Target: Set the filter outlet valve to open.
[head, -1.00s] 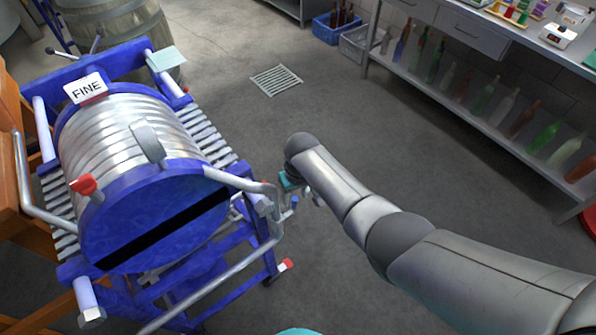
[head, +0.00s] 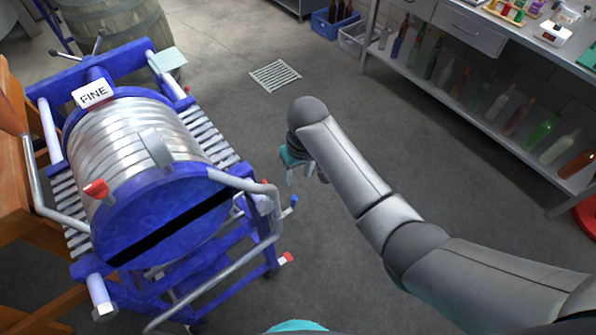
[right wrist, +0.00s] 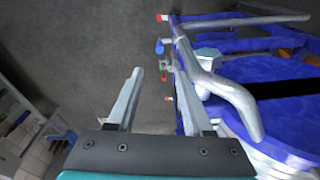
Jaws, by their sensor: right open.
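The plate filter (head: 165,225) stands at the left in the head view, with blue end plates, silver plates and a "FINE" sign. A bent grey pipe (head: 262,188) runs at its right side. A small blue-tipped lever (head: 294,201) sticks out beside this pipe; it also shows in the right wrist view (right wrist: 160,46). A red-and-white-tipped part (head: 286,259) sits lower down. No label shows which is the outlet valve. My right gripper (head: 304,180) is open and empty, above and just right of the blue-tipped lever. The right wrist view shows its spread fingers (right wrist: 160,74). My left gripper is out of view.
A bench (head: 470,38) with bottles on its lower shelf stands at the right. A floor grate (head: 275,75) lies beyond my right arm. A barrel (head: 115,30) stands behind the filter.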

